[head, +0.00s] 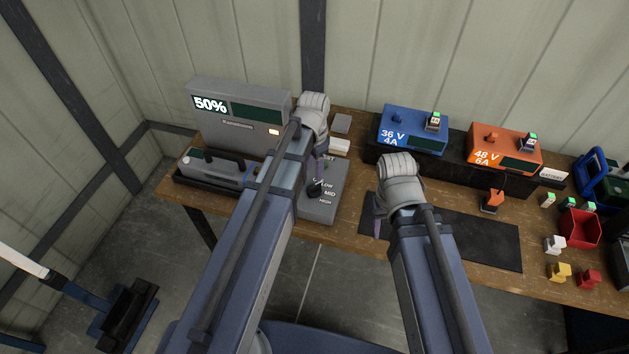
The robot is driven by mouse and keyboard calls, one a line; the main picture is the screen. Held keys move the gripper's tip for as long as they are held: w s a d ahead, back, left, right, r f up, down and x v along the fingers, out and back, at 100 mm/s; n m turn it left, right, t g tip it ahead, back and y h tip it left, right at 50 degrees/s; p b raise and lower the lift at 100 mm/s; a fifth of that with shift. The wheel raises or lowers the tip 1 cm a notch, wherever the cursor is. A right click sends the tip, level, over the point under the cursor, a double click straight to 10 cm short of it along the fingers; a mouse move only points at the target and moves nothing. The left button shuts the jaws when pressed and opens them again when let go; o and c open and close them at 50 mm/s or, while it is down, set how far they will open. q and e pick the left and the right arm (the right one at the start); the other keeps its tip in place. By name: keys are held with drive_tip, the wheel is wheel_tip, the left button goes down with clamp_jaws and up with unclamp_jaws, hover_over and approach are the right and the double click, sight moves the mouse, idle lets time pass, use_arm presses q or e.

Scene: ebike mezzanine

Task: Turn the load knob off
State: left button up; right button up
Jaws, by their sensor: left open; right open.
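A further label above LOW is partly hidden, and I cannot tell which label the knob points to. My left gripper (319,172) is open and points down, just above or at the knob. I cannot tell whether its fingers touch the knob, as my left arm hides part of the box. My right gripper (378,228) is open and empty, over the table to the right of the box.
A grey unit with a 50% display (210,104) stands behind. A grey battery-like case (213,168) lies at left. Blue (408,143) and orange (512,158) chargers stand at the back right. A dark mat (480,240) and a red bin (580,228) lie at right.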

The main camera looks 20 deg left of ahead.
sight(314, 185)
use_arm(q)
wheel_tip(314, 185, down, 8)
drive_tip(key=b, duration=0.7)
drive_tip(key=shift+r, duration=0.25)
clamp_jaws()
